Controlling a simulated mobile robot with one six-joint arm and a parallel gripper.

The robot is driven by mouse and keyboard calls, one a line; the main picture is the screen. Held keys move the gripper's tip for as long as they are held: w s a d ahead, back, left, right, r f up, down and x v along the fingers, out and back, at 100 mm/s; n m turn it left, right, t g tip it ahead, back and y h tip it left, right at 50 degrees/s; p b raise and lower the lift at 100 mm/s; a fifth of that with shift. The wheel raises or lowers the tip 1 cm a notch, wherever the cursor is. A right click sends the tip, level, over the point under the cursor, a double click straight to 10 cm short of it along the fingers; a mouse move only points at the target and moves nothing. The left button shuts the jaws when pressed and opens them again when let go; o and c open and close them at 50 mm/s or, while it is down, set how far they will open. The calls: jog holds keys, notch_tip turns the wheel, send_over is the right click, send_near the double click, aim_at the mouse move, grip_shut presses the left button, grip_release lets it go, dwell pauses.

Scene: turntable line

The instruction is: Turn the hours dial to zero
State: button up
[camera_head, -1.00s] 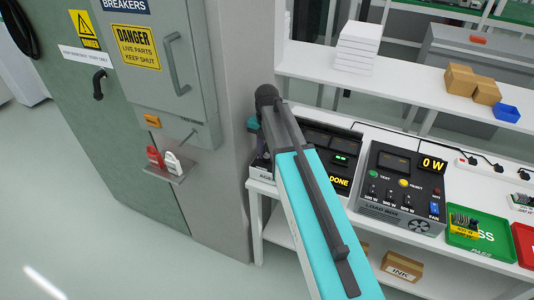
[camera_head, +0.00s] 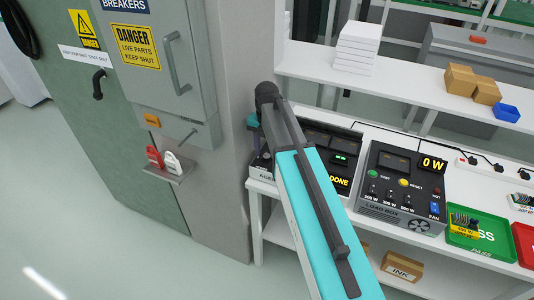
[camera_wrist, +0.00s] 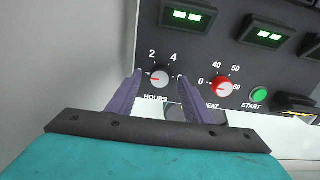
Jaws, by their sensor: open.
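The hours dial (camera_wrist: 160,78) is a pale round knob above the word HOURS in the wrist view. My gripper (camera_wrist: 159,76) is open, with one purple finger at the left and one at the right of the dial. I cannot tell whether either finger touches it. In the head view my arm hides the dial and most of its panel (camera_head: 345,140).
A red dial (camera_wrist: 221,86) and a green START button (camera_wrist: 259,95) are to the right on the same panel. The load box (camera_head: 402,190) stands to the right on the bench. The grey breaker cabinet (camera_head: 190,110) stands close at the left.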

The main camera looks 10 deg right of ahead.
aim_at(267, 156)
notch_tip(267, 156, up, 13)
jog(key=b, duration=0.2)
jog(key=shift+b, duration=0.4)
jog(key=shift+s+f, duration=0.1)
jog(key=shift+s, duration=0.05)
dwell(0.5)
